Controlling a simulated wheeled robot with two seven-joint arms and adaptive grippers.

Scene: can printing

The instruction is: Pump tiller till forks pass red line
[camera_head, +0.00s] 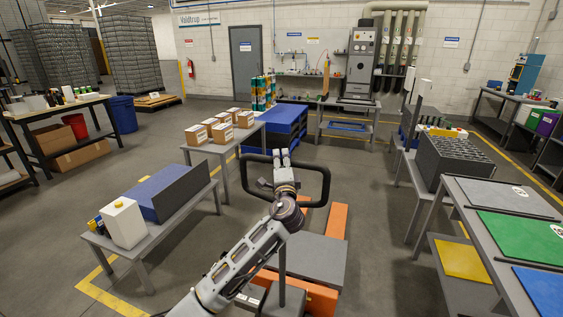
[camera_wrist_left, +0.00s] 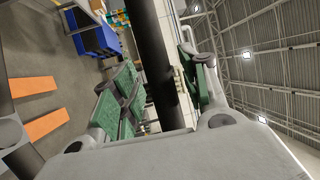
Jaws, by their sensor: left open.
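A pallet jack with orange forks (camera_head: 336,221) stands on the floor ahead of me. Its black looped tiller handle (camera_head: 327,186) rises in front of the forks. My left gripper (camera_head: 283,158) is at the handle's far top bar, with its arm reaching over the loop. In the left wrist view the green-padded fingers of my left gripper (camera_wrist_left: 160,88) are spread, with the black handle bar (camera_wrist_left: 152,45) appearing between them. I cannot tell whether they touch it. The forks also show in the left wrist view (camera_wrist_left: 35,87). I cannot make out a red line. My right gripper is out of view.
A table (camera_head: 172,232) with a blue-topped block and white container stands left. Another table with boxes (camera_head: 222,126) is behind it. A bench with coloured mats (camera_head: 480,225) is at right. Floor right of the forks is clear.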

